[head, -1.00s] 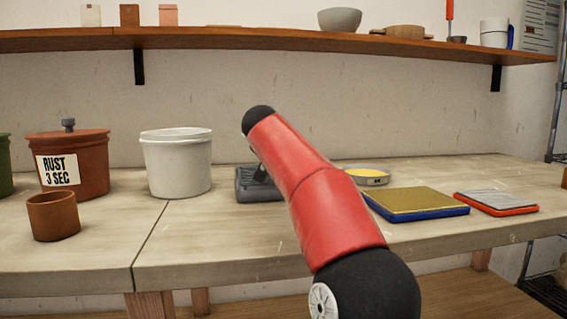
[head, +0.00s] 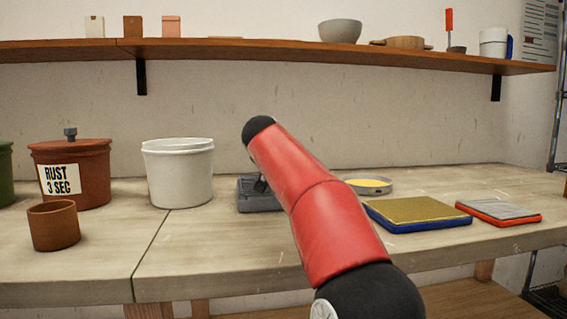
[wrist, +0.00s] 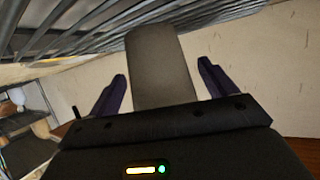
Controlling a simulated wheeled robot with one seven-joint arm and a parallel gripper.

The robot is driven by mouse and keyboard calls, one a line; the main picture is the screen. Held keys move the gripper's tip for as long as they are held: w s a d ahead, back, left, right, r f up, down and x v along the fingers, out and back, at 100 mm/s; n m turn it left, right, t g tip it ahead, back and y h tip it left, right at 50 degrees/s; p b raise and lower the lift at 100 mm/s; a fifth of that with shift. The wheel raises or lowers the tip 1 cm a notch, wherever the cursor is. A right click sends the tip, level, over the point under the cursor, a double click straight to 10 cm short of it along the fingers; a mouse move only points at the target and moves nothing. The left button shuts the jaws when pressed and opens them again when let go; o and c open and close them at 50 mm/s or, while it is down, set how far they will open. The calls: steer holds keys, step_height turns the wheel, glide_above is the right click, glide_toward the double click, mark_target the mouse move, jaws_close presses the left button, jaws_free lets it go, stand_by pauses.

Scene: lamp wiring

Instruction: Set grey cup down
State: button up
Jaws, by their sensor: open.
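My gripper (wrist: 162,86) shows only in the wrist view, with two dark purple fingers spread apart. A plain grey, slightly tapered shape, seemingly the grey cup (wrist: 160,62), stands between the fingers. Narrow gaps seem to show on both sides of it, and its near end is hidden behind the gripper's dark body. Its far end is close to wire bars in the picture; I cannot tell whether it touches them. In the head view my red arm reaches up through the middle, and neither gripper nor grey cup can be made out there.
Wire rack bars (wrist: 100,25) cross the top of the wrist view. In the head view the workbench (head: 210,245) holds a white bucket (head: 178,175), a rust-coloured lidded pot (head: 95,165), a brown cup (head: 54,226), a blue-edged tray (head: 418,226) and a red-edged tray (head: 500,220).

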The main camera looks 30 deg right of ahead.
steer(key=v, duration=1.1)
steer(key=shift+s+a+b, duration=0.2)
steer(key=shift+b, duration=0.15)
